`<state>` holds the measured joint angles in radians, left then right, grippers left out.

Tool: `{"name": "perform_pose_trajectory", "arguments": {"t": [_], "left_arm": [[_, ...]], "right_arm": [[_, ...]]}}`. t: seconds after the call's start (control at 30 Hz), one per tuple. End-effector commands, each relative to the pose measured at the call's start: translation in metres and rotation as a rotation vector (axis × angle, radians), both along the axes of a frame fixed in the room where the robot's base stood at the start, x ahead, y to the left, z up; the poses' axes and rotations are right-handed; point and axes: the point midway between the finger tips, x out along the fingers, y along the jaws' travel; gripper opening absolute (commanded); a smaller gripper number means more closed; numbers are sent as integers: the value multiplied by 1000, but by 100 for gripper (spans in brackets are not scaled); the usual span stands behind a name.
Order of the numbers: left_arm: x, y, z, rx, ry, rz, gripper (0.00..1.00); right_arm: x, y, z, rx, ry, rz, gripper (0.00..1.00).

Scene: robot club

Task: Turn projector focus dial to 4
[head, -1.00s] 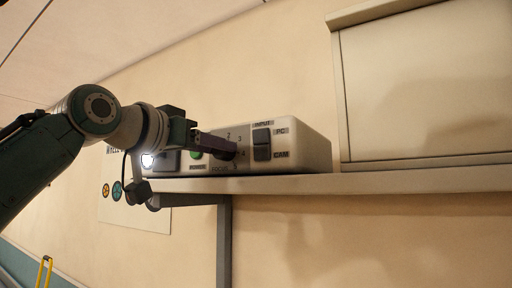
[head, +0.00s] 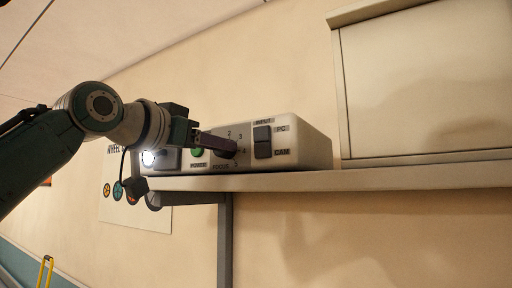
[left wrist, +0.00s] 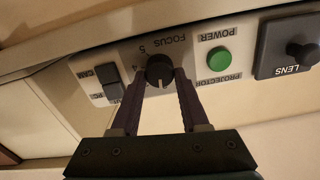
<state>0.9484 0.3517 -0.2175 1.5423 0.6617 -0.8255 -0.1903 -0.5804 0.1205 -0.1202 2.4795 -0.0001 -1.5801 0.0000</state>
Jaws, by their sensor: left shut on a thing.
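The projector (head: 305,146) is a white box on a wall shelf, with its control panel facing me. Its dark round focus dial (left wrist: 159,70) has a white pointer line. My left gripper (head: 226,147) is shut on the dial, one purple finger on each side; the wrist view shows both fingertips (left wrist: 160,74) against it. In that upside-down view the pointer aims at the picture's bottom, away from the 4 and 5. The number nearest the pointer is hidden. In the head view, 2, 3 and 4 show around the dial. My right gripper is not in view.
A green power button (left wrist: 219,59) and the dark lens control (left wrist: 288,47) sit on one side of the dial, the input rocker switch (head: 262,142) on the other. The shelf (head: 350,182) runs below; a pale framed panel (head: 425,85) is at right.

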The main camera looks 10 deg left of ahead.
Motion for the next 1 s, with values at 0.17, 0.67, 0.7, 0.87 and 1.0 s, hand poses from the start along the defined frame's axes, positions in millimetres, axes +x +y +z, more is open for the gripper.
{"name": "perform_pose_trajectory", "arguments": {"t": [0.17,0.67,0.7,0.87,1.0], "left_arm": [[0,0,-2,141,-49,2,0],[0,-1,-1,588,-209,1,0],[0,-1,-1,624,-222,1,0],[0,-2,-1,767,-273,1,0],[0,-2,-1,892,-318,0,0]], "right_arm": [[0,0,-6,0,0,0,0],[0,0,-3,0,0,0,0],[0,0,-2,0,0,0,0],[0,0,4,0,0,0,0],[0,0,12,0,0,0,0]]}}
